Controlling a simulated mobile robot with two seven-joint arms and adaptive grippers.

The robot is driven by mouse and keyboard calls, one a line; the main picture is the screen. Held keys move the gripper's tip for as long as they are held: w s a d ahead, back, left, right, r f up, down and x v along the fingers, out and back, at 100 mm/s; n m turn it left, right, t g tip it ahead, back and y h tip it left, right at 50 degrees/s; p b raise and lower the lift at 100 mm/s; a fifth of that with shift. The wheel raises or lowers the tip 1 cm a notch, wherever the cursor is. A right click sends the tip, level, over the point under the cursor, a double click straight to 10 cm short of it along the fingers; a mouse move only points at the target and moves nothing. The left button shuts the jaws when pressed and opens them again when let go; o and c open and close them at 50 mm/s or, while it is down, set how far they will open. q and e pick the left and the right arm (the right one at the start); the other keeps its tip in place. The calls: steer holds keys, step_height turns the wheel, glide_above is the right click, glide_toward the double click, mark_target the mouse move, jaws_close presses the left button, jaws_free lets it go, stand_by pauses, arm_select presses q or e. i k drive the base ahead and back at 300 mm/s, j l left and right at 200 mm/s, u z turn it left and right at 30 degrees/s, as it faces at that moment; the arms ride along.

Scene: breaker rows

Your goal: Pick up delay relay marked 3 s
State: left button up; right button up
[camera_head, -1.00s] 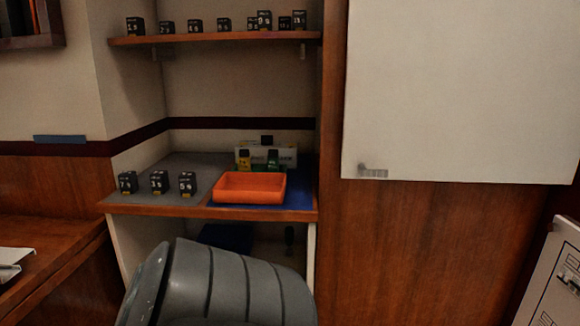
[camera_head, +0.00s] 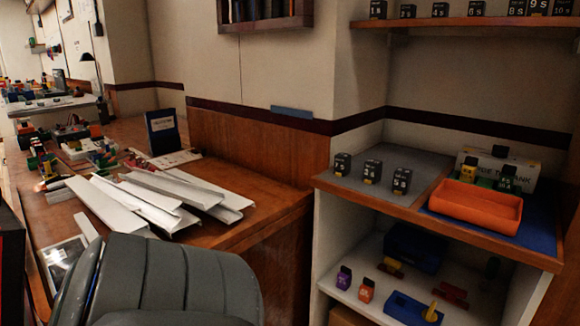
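Three black delay relays stand upright in a row on the grey mat of the middle shelf, at the right of the head view. The middle relay (camera_head: 372,171) seems to be marked 3 s, though the digits are small. The left relay (camera_head: 341,167) looks marked 7 s and the right relay (camera_head: 401,181) looks marked 5 s. Neither of my grippers is in view.
A grey chair (camera_head: 165,280) stands in the foreground. The wooden desk (camera_head: 250,240) holds white trunking pieces (camera_head: 160,200). An orange tray (camera_head: 475,206) sits right of the relays. More relays (camera_head: 475,9) stand on the upper shelf, with coloured parts (camera_head: 366,290) below.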

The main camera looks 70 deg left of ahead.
mark_target(372, 173)
steer(key=u, duration=1.55)
